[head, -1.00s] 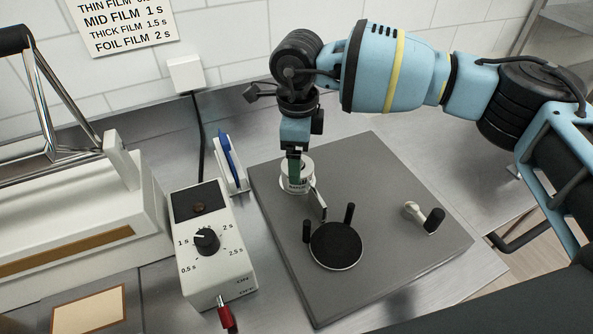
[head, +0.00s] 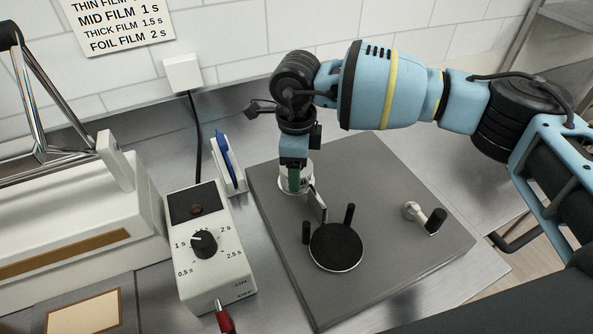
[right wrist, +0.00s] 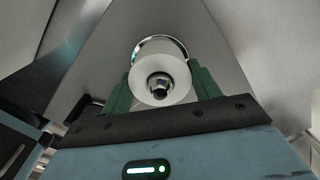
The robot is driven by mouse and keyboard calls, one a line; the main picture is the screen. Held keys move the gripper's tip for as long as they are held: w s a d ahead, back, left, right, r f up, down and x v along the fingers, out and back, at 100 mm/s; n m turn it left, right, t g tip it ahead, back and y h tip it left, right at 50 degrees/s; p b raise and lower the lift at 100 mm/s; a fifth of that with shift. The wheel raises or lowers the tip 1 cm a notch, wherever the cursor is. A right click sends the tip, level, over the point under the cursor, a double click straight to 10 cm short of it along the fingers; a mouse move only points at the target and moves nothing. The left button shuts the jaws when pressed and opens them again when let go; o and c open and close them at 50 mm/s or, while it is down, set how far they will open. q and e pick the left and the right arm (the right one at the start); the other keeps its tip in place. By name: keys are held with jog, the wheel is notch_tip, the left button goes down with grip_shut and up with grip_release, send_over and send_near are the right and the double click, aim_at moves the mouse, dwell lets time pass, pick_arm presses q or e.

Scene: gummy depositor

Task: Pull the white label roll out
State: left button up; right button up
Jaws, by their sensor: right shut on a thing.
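The white label roll (head: 309,184) stands at the back left of a grey plate, partly hidden behind my right gripper. It also shows end-on in the right wrist view (right wrist: 146,91), with a dark, shiny-tipped core at its middle. My right gripper (head: 295,182) points down at the roll. In the right wrist view its green fingers (right wrist: 161,88) are shut on the roll, one on each side. I cannot tell whether the roll is clear of its seat. My left gripper is not in view.
The grey plate (head: 400,270) also carries a black disc (head: 336,247) with upright posts and a white crank with a black knob (head: 435,221). Left of it stand a timer box (head: 208,240), a blue-and-white holder (head: 228,165) and a white sealer (head: 80,220).

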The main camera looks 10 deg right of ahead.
jog(key=shift+c, duration=1.4)
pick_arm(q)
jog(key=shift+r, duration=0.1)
pick_arm(e)
jog(key=shift+r, duration=0.15)
